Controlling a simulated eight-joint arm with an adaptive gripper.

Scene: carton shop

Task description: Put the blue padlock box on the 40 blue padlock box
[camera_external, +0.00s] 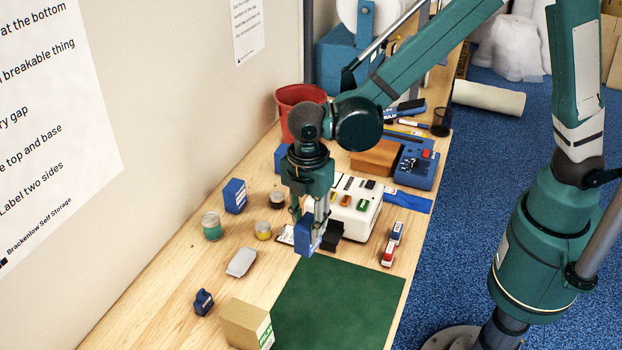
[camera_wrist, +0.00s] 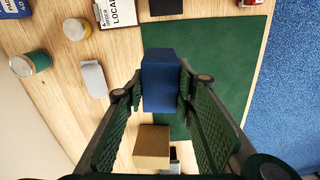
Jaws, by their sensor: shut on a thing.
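A blue box (camera_external: 305,238) is held between the fingers of my gripper (camera_external: 314,222), above the table near the back edge of the green mat. It also shows in the wrist view (camera_wrist: 160,82), between the two green finger pads. Another blue box with a white label (camera_external: 235,196) stands upright on the table, left of my gripper and near the wall. Part of it shows at the top left corner of the wrist view (camera_wrist: 14,8), where its label seems to read 40. The held box's label is mostly hidden.
A green-labelled tin (camera_external: 212,226), a yellow tin (camera_external: 263,230) and another tin (camera_external: 277,199) stand near the upright box. A grey item (camera_external: 241,262) and a cardboard box (camera_external: 247,325) are nearer. A white device (camera_external: 355,212) stands behind my gripper. The green mat (camera_external: 338,305) is clear.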

